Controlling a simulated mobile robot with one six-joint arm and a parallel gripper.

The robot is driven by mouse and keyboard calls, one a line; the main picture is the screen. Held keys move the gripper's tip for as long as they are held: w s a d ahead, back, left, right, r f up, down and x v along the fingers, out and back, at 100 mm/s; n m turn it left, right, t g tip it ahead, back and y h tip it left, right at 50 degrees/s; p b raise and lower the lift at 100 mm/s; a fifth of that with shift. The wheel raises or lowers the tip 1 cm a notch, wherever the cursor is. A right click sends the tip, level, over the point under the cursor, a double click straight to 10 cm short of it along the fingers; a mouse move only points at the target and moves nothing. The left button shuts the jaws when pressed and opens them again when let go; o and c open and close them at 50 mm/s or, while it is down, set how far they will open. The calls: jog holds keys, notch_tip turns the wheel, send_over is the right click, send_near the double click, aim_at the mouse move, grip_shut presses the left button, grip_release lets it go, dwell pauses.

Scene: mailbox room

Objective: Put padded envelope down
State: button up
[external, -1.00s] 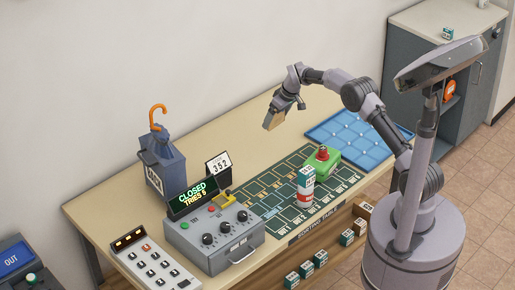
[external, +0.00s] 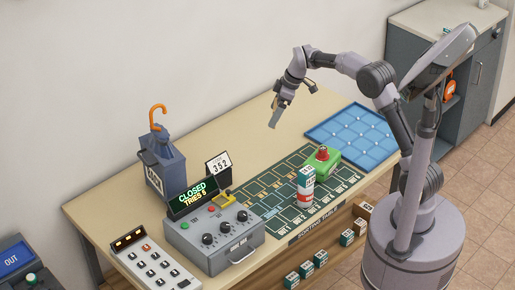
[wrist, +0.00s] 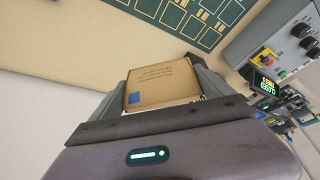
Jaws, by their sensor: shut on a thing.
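My gripper (external: 273,124) is raised above the back part of the sorting table (external: 231,128), pointing down. It is shut on the padded envelope (wrist: 162,82), a tan packet with small dark print and a blue square, held between the two fingers in the wrist view. In the external view the envelope is hardly visible behind the fingers. The envelope is clear of the table top. Bare tabletop lies below and around it.
A green grid mat (external: 268,200) covers the table front, with a white-red can (external: 306,188) and a green box with red button (external: 323,158) on it. A blue padded tray (external: 352,134) lies right. A grey control box (external: 215,238) and dark umbrella bin (external: 165,170) stand left.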

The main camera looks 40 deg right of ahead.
jog(key=s+a+n+g, duration=0.2)
jog(key=s+a+n, duration=0.25)
jog(key=s, duration=0.55)
jog(key=s+a+f+n+g+y, duration=0.15)
jog(key=s+a+n, duration=0.3)
jog(key=s, duration=0.65)
jog(key=s+a+r+n+g, duration=0.15)
jog(key=s+a+n, duration=0.3)
jog(key=s, duration=0.55)
notch_tip(320, 180, down, 16)
jog(key=n, duration=0.1)
jog(key=w+a, duration=0.2)
jog(key=w, duration=0.2)
jog(key=w+a+f, duration=0.1)
jog(key=w+a, duration=0.1)
jog(key=w, duration=0.3)
jog(key=w+a+f, duration=0.1)
jog(key=w+a, duration=0.1)
jog(key=w, duration=0.2)
jog(key=shift+w+b, duration=0.35)
jog(key=shift+w, duration=0.05)
jog(key=shift+w+f+h+b, duration=0.15)
jog(key=shift+f+b, duration=0.2)
jog(key=shift+f, duration=0.55)
jog(key=shift+w+f+h+b, duration=0.1)
jog(key=shift+f+b, duration=0.2)
jog(key=shift+f, duration=0.55)
